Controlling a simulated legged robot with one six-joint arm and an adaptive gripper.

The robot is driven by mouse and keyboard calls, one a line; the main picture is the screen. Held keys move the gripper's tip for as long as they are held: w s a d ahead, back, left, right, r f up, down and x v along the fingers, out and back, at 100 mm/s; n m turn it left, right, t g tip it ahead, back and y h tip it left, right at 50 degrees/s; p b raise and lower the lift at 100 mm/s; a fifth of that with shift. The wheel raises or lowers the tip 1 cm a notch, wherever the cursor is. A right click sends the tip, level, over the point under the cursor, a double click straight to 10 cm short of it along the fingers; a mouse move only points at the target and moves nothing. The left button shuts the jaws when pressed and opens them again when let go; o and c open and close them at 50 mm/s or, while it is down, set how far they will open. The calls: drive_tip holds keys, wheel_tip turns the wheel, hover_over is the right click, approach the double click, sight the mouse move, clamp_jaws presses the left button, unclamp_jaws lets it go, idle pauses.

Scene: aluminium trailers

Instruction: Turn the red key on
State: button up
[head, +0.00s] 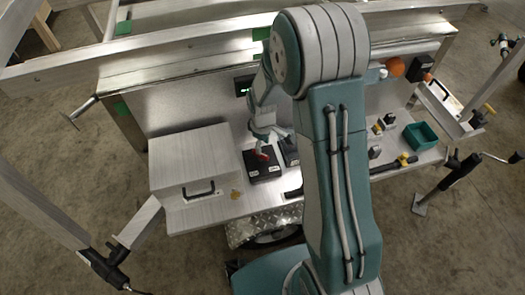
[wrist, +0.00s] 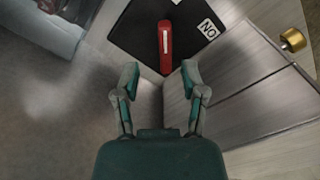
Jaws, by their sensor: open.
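The red key (wrist: 165,46) stands out from a black switch box in the wrist view. It lies just beyond my open fingertips, roughly centred between them. In the head view the red key (head: 264,156) shows small, on top of the black box (head: 262,172). A white label (wrist: 208,29) reading "NO" as seen here sits right of the key on the black face (wrist: 130,35). My gripper (wrist: 160,78) is open and empty, with one finger on each side. In the head view my gripper (head: 268,140) is right above the key, partly hidden by my arm.
A metal box with a black handle (head: 200,191) stands left of the switch box on the trailer shelf. A brass knob (wrist: 293,40) is at the right in the wrist view. A green bin (head: 421,136) and several small items lie on the right of the shelf.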

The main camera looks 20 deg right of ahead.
sight(260, 157)
drive_tip(key=f, duration=0.1)
drive_tip(key=a+f, duration=0.2)
drive_tip(key=shift+f, duration=0.4)
drive_tip(key=shift+d+f, duration=0.2)
drive_tip(key=shift+d, duration=0.8)
drive_tip(key=shift+a, duration=0.25)
clamp_jaws()
drive_tip(key=shift+a, duration=0.25)
